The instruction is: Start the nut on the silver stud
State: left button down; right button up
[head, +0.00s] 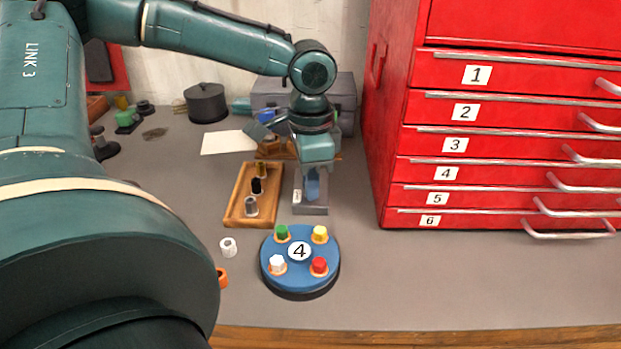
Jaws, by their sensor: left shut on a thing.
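My left gripper (313,172) points down above a grey block (310,209) right of the wooden tray. It is shut on a blue piece (312,188), whose lower end is over or in the block; I cannot tell whether they touch. The wooden tray (230,213) holds a silver piece (251,207) at its near end, with a black piece (257,186) and a brass-coloured one (262,170) behind. The silver piece looks like the silver stud. A white ring-shaped piece (228,247), possibly a nut, lies on the table. My right gripper is not in view.
A round blue base (270,258) marked 4 carries green, yellow, white and red knobs. An orange piece (222,279) is partly hidden by my arm. A red drawer cabinet (398,150) stands at right. A grey case (345,100) stands behind. The front right tabletop is clear.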

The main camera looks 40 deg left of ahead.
pick_arm(q)
jog(key=m, duration=0.4)
jog(key=c, duration=1.8)
grip_release()
jog(key=shift+m, duration=0.5)
jog(key=shift+c, duration=0.2)
jog(key=o, duration=0.5)
